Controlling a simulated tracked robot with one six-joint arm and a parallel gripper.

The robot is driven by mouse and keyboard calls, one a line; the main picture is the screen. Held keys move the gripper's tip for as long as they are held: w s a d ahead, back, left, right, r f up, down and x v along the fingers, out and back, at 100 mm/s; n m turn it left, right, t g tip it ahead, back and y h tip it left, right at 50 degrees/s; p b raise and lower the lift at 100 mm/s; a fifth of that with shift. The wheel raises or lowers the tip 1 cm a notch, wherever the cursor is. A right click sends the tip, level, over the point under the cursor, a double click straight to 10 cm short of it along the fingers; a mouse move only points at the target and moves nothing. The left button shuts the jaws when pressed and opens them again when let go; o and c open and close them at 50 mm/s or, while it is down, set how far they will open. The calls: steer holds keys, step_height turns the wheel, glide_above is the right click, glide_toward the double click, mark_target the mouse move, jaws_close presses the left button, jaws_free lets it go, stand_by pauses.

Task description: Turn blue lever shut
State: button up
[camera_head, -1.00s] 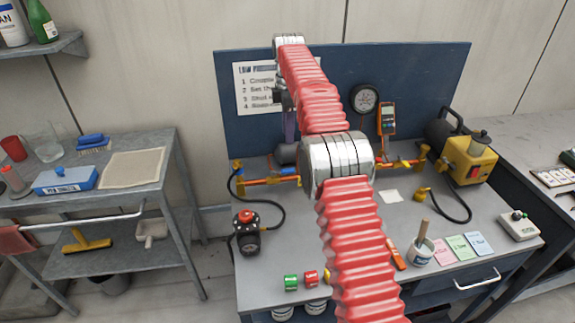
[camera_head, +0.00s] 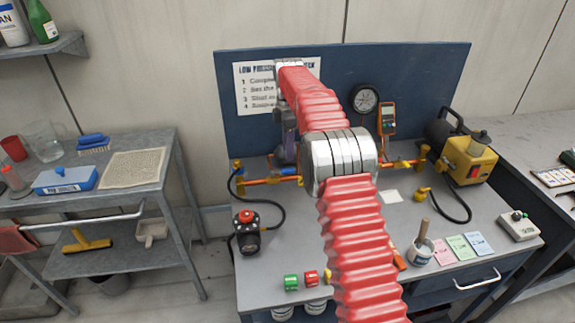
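A copper pipe (camera_head: 270,181) with brass fittings runs across the bench in front of the blue back panel. A small blue part (camera_head: 240,171) shows at its left end, above a yellow fitting; it may be the blue lever, but it is too small to tell its angle. My red arm reaches over the bench and covers the pipe's middle. A grey-purple part at the end of my arm (camera_head: 288,137) hangs down behind the arm, close above the pipe. The fingers of my gripper cannot be made out, nor whether they touch anything.
A black device with a red knob (camera_head: 247,229) stands at the bench's left, with a black hose. A yellow pump (camera_head: 468,160) and a round gauge (camera_head: 365,99) are at right.

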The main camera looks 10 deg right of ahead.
mark_target(287, 170)
step_height(287, 170, down, 7)
steer(key=shift+f, duration=0.1)
steer(key=shift+c, duration=0.6)
jaws_close()
steer(key=shift+a, duration=0.1)
